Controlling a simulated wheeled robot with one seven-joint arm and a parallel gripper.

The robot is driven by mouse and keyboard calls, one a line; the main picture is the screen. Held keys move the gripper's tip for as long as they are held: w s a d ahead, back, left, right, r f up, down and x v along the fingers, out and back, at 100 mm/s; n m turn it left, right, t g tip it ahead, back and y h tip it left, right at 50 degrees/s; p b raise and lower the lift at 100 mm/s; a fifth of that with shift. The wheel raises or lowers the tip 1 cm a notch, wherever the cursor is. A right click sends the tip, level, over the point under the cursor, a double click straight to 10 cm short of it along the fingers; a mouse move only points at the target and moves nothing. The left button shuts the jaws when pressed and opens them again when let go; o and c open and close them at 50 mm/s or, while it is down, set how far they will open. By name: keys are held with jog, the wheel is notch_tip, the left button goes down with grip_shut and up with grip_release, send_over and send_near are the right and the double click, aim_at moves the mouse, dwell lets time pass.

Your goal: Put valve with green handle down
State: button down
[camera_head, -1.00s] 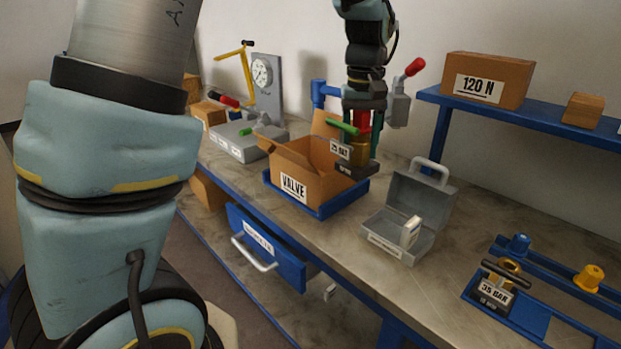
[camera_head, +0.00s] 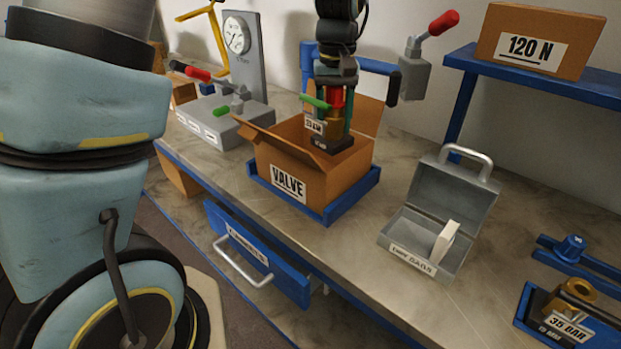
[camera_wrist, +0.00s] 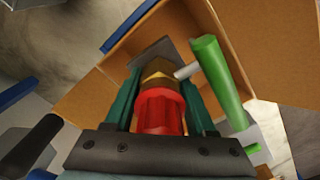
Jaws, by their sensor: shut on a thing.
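The valve (camera_head: 331,131) has a brass body, a red upper part, a dark base with a label, and a green handle (camera_head: 315,102). My gripper (camera_head: 334,112) points down and is shut on the valve. It holds it upright over the open cardboard box marked VALVE (camera_head: 289,184), with the base at about the height of the box opening. In the wrist view the green fingers sit on both sides of the valve's red part (camera_wrist: 160,112), and the green handle (camera_wrist: 219,83) sticks out to the right. I cannot tell whether the valve touches the box.
The box stands in a blue tray (camera_head: 335,209). A grey case (camera_head: 441,213) with its lid up is to the right. A grey unit (camera_head: 217,124) with a green lever is to the left. A blue drawer (camera_head: 257,253) stands open below. A red-handled device (camera_head: 415,74) is behind.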

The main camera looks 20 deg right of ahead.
aim_at(335, 88)
notch_tip(335, 88, up, 7)
jog(key=m, duration=0.2)
jog(key=shift+f+m+b, duration=0.15)
jog(key=shift+m+b, duration=0.15)
jog(key=shift+m, duration=0.4)
notch_tip(335, 88, down, 17)
jog(key=p, duration=0.3)
jog(key=shift+s, duration=0.1)
jog(key=shift+f, duration=0.1)
jog(key=shift+f, duration=0.15)
jog(key=shift+c, duration=1.1)
grip_release()
jog(key=shift+a, duration=0.1)
